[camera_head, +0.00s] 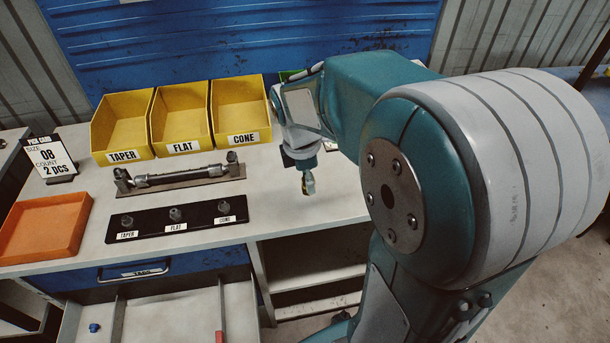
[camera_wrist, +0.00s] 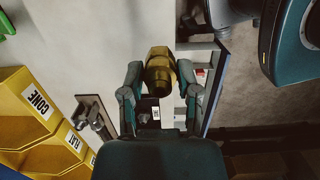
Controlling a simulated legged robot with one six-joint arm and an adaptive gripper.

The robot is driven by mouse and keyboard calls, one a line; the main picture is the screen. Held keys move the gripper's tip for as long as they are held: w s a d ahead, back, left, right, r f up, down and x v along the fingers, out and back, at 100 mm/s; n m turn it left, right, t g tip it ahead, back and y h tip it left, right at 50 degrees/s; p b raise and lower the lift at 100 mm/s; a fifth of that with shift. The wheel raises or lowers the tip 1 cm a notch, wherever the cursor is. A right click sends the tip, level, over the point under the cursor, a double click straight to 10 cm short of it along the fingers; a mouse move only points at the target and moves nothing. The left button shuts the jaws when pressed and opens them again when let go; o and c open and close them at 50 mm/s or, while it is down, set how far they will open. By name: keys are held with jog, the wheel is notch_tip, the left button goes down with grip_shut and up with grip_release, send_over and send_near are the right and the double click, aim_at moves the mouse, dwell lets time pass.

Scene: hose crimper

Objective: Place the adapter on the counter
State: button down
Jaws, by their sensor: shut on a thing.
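The adapter is a brass-coloured hex fitting (camera_wrist: 160,68) in the wrist view, with a dark opening facing the camera. My gripper (camera_wrist: 158,76) is shut on it, one finger on each side. In the head view the adapter (camera_head: 308,185) shows small below my gripper (camera_head: 304,171), over the right part of the pale counter (camera_head: 285,213). The adapter appears to be above the surface; the exact gap cannot be told. The counter also fills the upper left of the wrist view (camera_wrist: 110,45).
Yellow bins marked TAPER (camera_head: 122,130), FLAT (camera_head: 180,120) and CONE (camera_head: 240,110) stand at the back. A hose on a plate (camera_head: 180,177), a black strip with three fittings (camera_head: 150,228) and an orange tray (camera_head: 45,225) lie left. Below, a drawer (camera_head: 160,310) is open.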

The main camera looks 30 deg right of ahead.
send_over(314, 195)
jog(key=f, duration=0.6)
jog(key=shift+s+a+f, duration=0.1)
jog(key=shift+s+a, duration=0.05)
jog(key=shift+a, duration=0.2)
jog(key=shift+d+f, duration=0.1)
jog(key=shift+f, duration=1.65)
jog(key=shift+c, duration=1.6)
grip_release()
jog(key=shift+f, duration=0.1)
